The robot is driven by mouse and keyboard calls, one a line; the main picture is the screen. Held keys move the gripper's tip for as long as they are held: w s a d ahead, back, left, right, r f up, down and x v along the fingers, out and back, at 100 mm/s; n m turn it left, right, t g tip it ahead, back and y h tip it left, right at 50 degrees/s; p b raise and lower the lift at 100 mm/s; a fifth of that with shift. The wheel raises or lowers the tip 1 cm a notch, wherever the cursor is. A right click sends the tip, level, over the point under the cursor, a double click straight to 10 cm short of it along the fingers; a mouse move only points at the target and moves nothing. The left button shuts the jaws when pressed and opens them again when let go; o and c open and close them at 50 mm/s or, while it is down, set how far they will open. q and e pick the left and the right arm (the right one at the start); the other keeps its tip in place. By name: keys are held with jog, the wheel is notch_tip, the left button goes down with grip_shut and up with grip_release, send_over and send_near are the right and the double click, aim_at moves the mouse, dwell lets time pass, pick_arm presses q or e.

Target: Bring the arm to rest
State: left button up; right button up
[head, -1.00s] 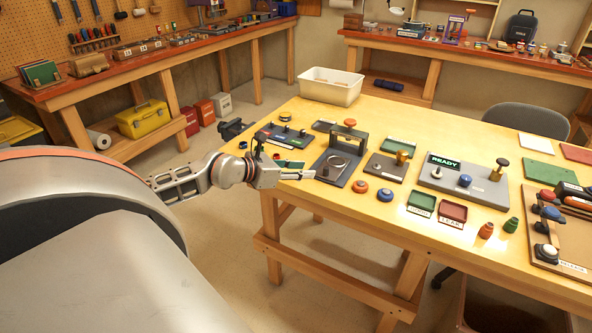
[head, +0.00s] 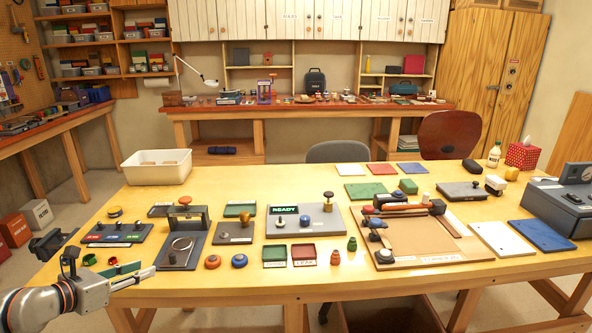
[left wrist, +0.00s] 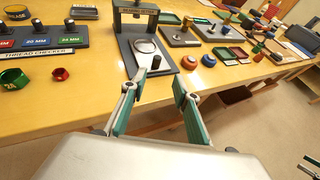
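My left gripper (head: 146,276) is at the near left edge of the table (head: 330,272), by the thread checker (head: 118,233). In the left wrist view its two fingers (left wrist: 160,82) are apart with green inner pads, and nothing is between them. Beyond the fingertips stands a dark fixture with an arch and a wire loop (left wrist: 149,52). A green ring (left wrist: 14,78) and a red ring (left wrist: 60,73) lie left of the fingers. A grey piece that looks like part of my right gripper (left wrist: 312,166) is cut off at the lower right edge.
A white bin (head: 157,167) stands at the back left corner. The floor before the table's left front edge looks clear.

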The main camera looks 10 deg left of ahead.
pick_arm(q)
jog(key=s+d+f+n+g, duration=0.1)
jog(key=s+d+f+n, duration=0.9)
jog(key=d+f+n, duration=0.3)
jog(key=s+d+f+n+g, duration=0.1)
jog(key=s+d+f+n, duration=1)
jog(key=d+n, duration=0.5)
notch_tip(320, 180, down, 2)
jog(key=n, duration=0.5)
jog(key=shift+d, duration=0.35)
